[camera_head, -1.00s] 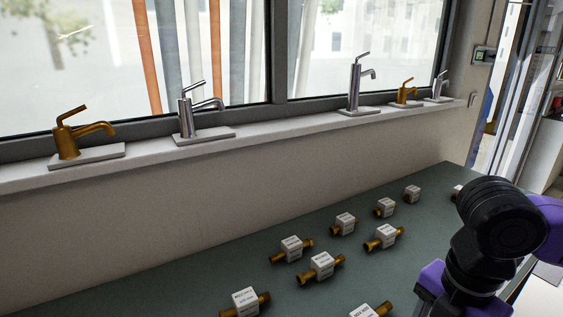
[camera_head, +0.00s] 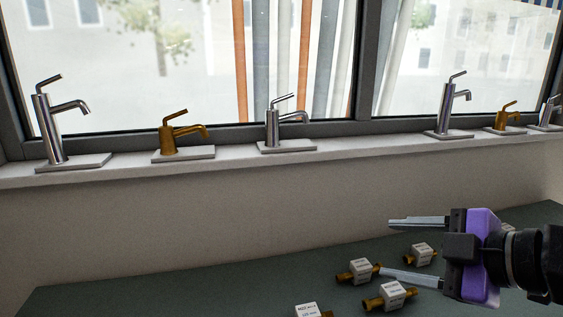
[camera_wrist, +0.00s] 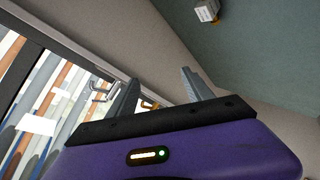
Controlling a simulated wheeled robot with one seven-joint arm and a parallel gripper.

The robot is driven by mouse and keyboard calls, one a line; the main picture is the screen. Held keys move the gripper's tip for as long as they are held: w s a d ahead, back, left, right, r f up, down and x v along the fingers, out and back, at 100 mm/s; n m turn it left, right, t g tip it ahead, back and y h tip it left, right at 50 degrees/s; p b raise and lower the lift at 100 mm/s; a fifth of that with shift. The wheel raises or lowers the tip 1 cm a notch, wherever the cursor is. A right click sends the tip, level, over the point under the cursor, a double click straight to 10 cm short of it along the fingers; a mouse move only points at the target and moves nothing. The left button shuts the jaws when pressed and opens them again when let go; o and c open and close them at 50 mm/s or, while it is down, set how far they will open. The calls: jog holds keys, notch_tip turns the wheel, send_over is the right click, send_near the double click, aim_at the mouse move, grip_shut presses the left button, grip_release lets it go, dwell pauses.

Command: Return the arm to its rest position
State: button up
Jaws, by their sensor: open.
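My gripper (camera_head: 402,249) is at the right of the head view, with a purple body and two grey fingers pointing left. The fingers are wide apart with nothing between them. It is raised over the green table, and its lower finger overlaps the view of the brass valves with white blocks. In the wrist view, both fingers of my gripper (camera_wrist: 160,84) show spread apart and empty, in front of the window sill and wall.
A green table (camera_head: 190,290) carries several brass valves, such as one near my lower finger (camera_head: 361,270) and one in front (camera_head: 390,295). Several taps stand on the window sill (camera_head: 110,170), including a chrome one (camera_head: 47,128) and a brass one (camera_head: 168,140). The table's left part looks clear.

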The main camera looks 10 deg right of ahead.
jog(key=w+a+r+m+t+y, duration=0.25)
jog(key=r+t, duration=0.35)
jog(key=r, duration=0.6)
jog(key=s+d+r+m+t+h, duration=0.3)
jog(key=d+r+m+t, duration=0.1)
jog(key=r+m+t, duration=0.3)
jog(key=s+f+m+g+h, duration=0.1)
jog(key=s+f+m+h, duration=0.2)
jog(key=f+m+h, duration=0.3)
jog(key=s+d+f+m+g+h, duration=0.1)
jog(key=s+f+m+h, duration=0.2)
jog(key=f, duration=0.6)
jog(key=s+f+m+g+h, duration=0.1)
jog(key=s+f+m+h, duration=0.2)
jog(key=f+m+h, duration=0.3)
jog(key=s+a+f+n+g+y, duration=0.3)
jog(key=s+a+f+n+y, duration=0.1)
jog(key=s+f, duration=0.7)
jog(key=s+a+f+n+g+y, duration=0.3)
jog(key=s+a+f+n+y, duration=0.2)
jog(key=s+f, duration=0.5)
jog(key=shift+s+f+n+g+y, duration=0.3)
jog(key=shift+s+f+n+y, duration=0.1)
jog(key=shift+s+y, duration=0.15)
